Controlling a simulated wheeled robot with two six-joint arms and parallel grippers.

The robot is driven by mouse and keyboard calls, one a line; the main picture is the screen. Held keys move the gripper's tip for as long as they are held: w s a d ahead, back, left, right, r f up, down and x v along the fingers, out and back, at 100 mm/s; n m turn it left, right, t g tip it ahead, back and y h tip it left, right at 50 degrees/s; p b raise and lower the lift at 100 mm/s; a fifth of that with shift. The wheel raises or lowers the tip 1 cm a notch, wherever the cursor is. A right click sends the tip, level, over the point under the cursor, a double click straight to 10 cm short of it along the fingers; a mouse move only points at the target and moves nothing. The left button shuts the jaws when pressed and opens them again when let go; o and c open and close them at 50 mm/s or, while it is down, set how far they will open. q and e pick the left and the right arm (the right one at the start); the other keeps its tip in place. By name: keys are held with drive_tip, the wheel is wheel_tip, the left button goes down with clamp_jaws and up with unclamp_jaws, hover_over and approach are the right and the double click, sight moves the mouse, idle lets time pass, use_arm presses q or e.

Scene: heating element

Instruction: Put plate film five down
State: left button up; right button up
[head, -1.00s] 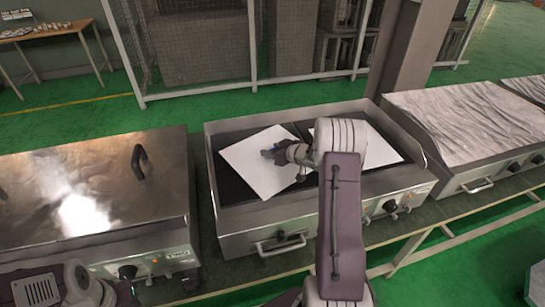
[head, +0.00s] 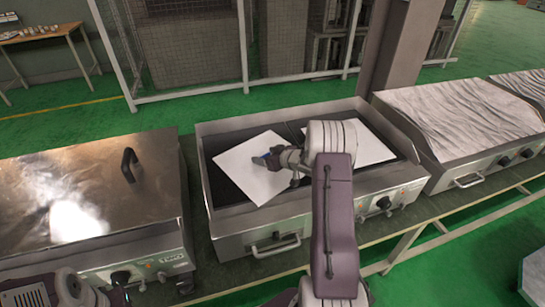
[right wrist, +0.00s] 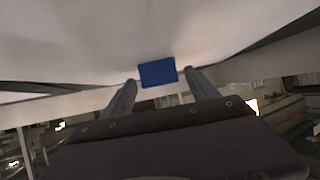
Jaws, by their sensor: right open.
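A white sheet of plate film (head: 240,165) lies askew on the left part of the dark griddle plate in the middle cooker (head: 262,222). A second white sheet (head: 364,150) lies on the right part, partly behind my right arm. My right gripper (head: 266,159) is over the left sheet, near its middle. In the right wrist view the open fingers (right wrist: 158,88) stand either side of a blue tab (right wrist: 158,72) on the white sheet (right wrist: 220,35). I cannot tell whether they touch it. My left arm shows at the bottom left; its fingertips are not clear.
A cooker with a closed steel lid and black handle (head: 129,164) stands on the left. Another cooker with a film-covered lid (head: 455,120) stands on the right. The middle cooker's raised rim surrounds the plate. A mesh fence (head: 195,50) is behind.

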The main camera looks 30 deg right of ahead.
drive_tip(key=p+v, duration=0.1)
drive_tip(key=v, duration=1)
drive_tip(key=shift+s+r, duration=0.1)
drive_tip(key=shift+s, duration=0.2)
drive_tip(key=shift+w+a, duration=0.1)
drive_tip(key=a+h, duration=0.1)
drive_tip(key=a+g, duration=0.1)
drive_tip(key=a+m+g+h, duration=0.1)
drive_tip(key=shift+s+a+f+h, duration=0.25)
drive_tip(key=shift+a+f+h, duration=0.05)
drive_tip(key=shift+a+f, duration=0.05)
drive_tip(key=s+a+g, duration=0.1)
drive_tip(key=s+a+f+g, duration=0.1)
drive_tip(key=s+a, duration=0.1)
drive_tip(key=s+a+g, duration=0.1)
drive_tip(key=a, duration=0.1)
drive_tip(key=shift+s+f+m+h, duration=0.2)
drive_tip(key=shift+s+m+h, duration=0.2)
drive_tip(key=s+a+f+g+y, duration=0.1)
drive_tip(key=s+a+g, duration=0.4)
drive_tip(key=s+a, duration=0.7)
drive_tip(key=s+f, duration=0.1)
drive_tip(key=s, duration=0.3)
drive_tip(key=shift+g+y, duration=0.3)
drive_tip(key=shift+g, duration=0.1)
drive_tip(key=shift+r+p, duration=0.1)
drive_tip(key=shift+p, duration=0.2)
